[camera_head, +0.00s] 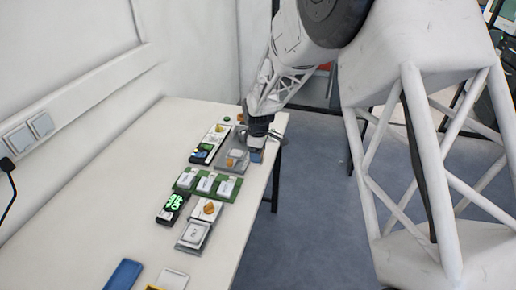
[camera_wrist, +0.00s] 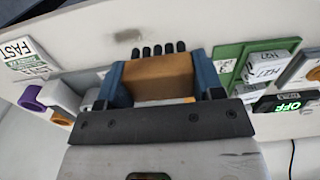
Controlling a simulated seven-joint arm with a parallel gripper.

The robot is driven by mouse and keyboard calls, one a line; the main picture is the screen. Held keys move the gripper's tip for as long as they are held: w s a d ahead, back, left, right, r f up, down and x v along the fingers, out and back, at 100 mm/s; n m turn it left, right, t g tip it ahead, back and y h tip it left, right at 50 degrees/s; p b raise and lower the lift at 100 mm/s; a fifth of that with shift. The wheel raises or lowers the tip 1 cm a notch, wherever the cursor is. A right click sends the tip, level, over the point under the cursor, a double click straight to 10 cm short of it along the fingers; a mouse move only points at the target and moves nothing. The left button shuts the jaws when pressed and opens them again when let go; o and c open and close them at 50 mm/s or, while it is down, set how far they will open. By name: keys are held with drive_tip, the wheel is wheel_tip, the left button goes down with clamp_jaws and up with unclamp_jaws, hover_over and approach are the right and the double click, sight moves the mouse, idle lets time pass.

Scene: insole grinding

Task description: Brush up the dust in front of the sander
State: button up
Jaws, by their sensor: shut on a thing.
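My gripper (camera_head: 257,152) is at the far right edge of the white table in the head view. In the wrist view its two blue fingers (camera_wrist: 159,82) are shut on a brown brush (camera_wrist: 160,74). The brush's black bristles (camera_wrist: 158,48) point away from the wrist, towards the table top. A faint grey-brown dust smudge (camera_wrist: 146,51) shows on the table beside the bristles. The brush is hidden behind my gripper in the head view. I cannot tell which device is the sander, or whether the bristles touch the table.
A grey plate (camera_head: 224,163) lies left of my gripper on the table (camera_head: 130,185). A green tray (camera_head: 182,183) holds white blocks. A lit green OFF display (camera_head: 172,205) stands nearby. A blue box (camera_head: 123,274) lies at the front. The left side of the table is clear.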

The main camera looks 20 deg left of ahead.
sight(258, 168)
drive_tip(key=shift+f, duration=1.95)
drive_tip(key=shift+w+f, duration=0.45)
drive_tip(key=shift+f, duration=0.05)
drive_tip(key=shift+c, duration=0.2)
drive_tip(key=shift+w+f, duration=0.15)
drive_tip(key=shift+w, duration=3.9)
drive_tip(key=shift+s+r, duration=0.1)
drive_tip(key=shift+r, duration=0.1)
drive_tip(key=shift+s+f, duration=0.3)
drive_tip(key=shift+s, duration=4.05)
drive_tip(key=shift+r, duration=4.15)
